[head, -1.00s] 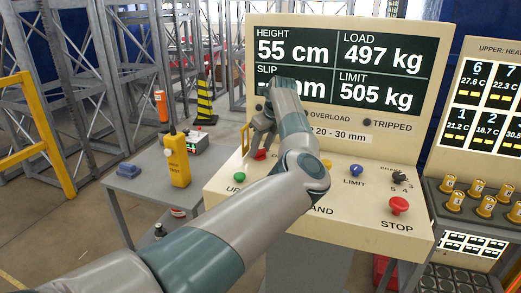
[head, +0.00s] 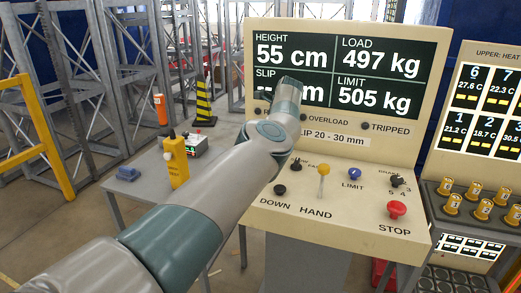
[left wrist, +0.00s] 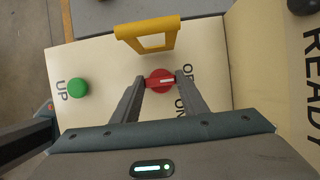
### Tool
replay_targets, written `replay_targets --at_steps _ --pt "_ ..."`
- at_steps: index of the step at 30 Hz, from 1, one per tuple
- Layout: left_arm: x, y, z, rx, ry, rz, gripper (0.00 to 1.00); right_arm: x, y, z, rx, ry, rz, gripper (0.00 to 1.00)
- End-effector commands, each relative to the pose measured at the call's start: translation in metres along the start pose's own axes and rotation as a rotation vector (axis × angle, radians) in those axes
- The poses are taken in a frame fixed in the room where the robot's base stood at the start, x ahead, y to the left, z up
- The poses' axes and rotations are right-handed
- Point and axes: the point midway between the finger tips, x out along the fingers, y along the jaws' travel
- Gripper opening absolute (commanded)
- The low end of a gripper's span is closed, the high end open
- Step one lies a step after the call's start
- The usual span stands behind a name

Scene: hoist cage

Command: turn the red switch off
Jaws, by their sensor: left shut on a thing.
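The red switch (left wrist: 158,84) is a round knob with a white mark on the cream panel, in the left wrist view. The mark points right, towards partly hidden lettering; "ON" shows beside my right finger. My left gripper (left wrist: 160,80) is shut on the knob, with one finger on each side of it. In the head view my left forearm and wrist hide the switch and the gripper. My right gripper is in neither view.
A yellow guard (left wrist: 148,39) stands just beyond the switch, and the green UP button (left wrist: 78,87) is to its left. In the head view the panel (head: 345,222) also carries a lever (head: 323,182) and the red STOP button (head: 396,209).

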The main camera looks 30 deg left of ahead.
Motion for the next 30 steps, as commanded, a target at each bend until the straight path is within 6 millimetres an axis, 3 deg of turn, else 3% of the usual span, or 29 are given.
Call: replay_targets --at_steps 18,19,20,30 --pt "-0.0008 -0.0005 -0.0002 -0.024 0.001 0.008 0.17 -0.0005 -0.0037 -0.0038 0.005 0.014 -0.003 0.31" --pt "-0.0008 -0.0005 -0.0003 -0.024 0.001 0.008 0.44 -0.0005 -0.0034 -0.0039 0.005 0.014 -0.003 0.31" --pt "-0.0008 -0.0005 -0.0003 -0.024 0.001 0.008 0.47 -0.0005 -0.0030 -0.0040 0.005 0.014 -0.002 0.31" --pt "-0.0010 -0.0003 0.0004 -0.023 0.000 0.008 0.47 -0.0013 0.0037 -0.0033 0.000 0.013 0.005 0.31"
